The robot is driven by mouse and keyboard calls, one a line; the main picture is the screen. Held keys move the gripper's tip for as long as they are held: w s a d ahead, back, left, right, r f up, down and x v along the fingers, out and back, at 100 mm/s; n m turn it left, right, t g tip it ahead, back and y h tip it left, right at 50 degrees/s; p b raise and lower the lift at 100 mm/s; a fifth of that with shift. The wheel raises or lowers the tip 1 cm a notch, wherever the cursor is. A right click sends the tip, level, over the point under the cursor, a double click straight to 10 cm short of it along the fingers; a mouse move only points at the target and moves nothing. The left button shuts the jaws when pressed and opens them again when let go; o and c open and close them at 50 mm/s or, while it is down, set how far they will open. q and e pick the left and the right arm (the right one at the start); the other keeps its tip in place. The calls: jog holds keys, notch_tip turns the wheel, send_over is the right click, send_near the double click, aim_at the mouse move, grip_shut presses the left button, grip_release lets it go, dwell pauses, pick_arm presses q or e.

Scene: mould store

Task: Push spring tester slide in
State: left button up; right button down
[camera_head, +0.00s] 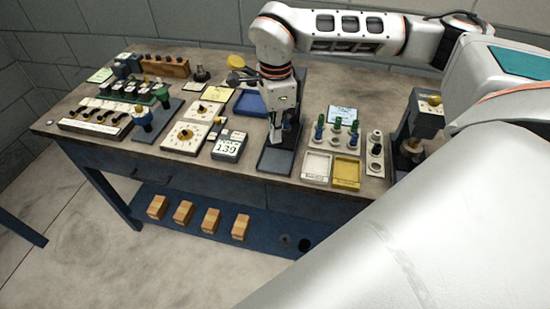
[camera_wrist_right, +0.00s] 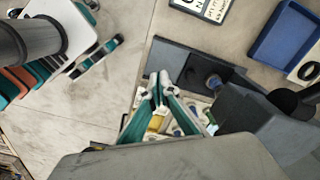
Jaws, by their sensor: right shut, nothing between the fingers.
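My right gripper (camera_head: 277,138) is shut and empty, pointing down in front of a dark upright device that I take to be the spring tester. A dark flat plate (camera_head: 275,162), apparently its slide, reaches to the table's front edge below the fingers. In the right wrist view the shut fingertips (camera_wrist_right: 159,80) show beside the dark plate (camera_wrist_right: 172,55) and a round blue-grey part (camera_wrist_right: 213,81). The tester's dark body (camera_wrist_right: 265,125) stands to the right there. I cannot tell whether the fingers touch the slide. My left gripper is not in view.
A blue tray (camera_head: 250,103) and a display box (camera_head: 229,146) stand left of the gripper. White (camera_head: 317,167) and yellow (camera_head: 346,173) trays and several green and blue-topped pieces are to its right. Another dark device (camera_head: 422,115) stands farther right. Wooden blocks lie on the lower shelf.

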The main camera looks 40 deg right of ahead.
jog(key=r, duration=0.2)
jog(key=s+a+r, duration=0.1)
dwell(0.4)
